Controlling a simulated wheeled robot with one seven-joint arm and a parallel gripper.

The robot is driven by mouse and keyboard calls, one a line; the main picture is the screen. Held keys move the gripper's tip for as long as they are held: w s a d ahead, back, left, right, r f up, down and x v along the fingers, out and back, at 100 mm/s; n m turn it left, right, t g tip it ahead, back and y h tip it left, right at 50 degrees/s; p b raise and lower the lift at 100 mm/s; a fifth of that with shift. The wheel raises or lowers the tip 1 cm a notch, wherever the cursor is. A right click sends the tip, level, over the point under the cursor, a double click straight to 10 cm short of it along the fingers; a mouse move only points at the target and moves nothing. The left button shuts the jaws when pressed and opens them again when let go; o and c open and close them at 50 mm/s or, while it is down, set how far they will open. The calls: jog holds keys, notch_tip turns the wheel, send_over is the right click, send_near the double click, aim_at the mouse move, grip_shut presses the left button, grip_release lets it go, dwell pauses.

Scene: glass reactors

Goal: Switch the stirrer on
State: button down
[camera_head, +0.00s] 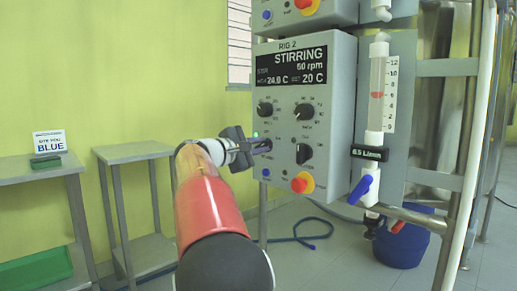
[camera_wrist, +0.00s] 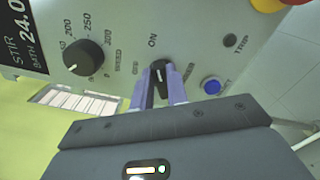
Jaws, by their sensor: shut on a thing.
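The control box (camera_head: 336,150) of rig 2 hangs upright in the head view; its display (camera_head: 291,67) reads STIRRING, 50 rpm. My gripper (camera_head: 262,146) reaches its left side and hides most of the switch there. In the wrist view my gripper (camera_wrist: 160,88) has its two purple fingers on either side of a black switch knob (camera_wrist: 158,73), shut on it. ON is printed above the knob and OFF to its left in that picture.
The speed dial (camera_wrist: 83,57) and a blue button (camera_wrist: 211,86) flank the switch. A red emergency stop (camera_head: 302,183) sits low on the box. A flow meter (camera_head: 377,95) with a blue valve (camera_head: 361,189) stands right of it. Metal tables (camera_head: 132,152) stand left.

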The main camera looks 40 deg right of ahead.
dwell(0.3)
jog(key=c, duration=1.4)
grip_release()
jog(key=a, duration=0.8)
jog(key=shift+s, duration=0.3)
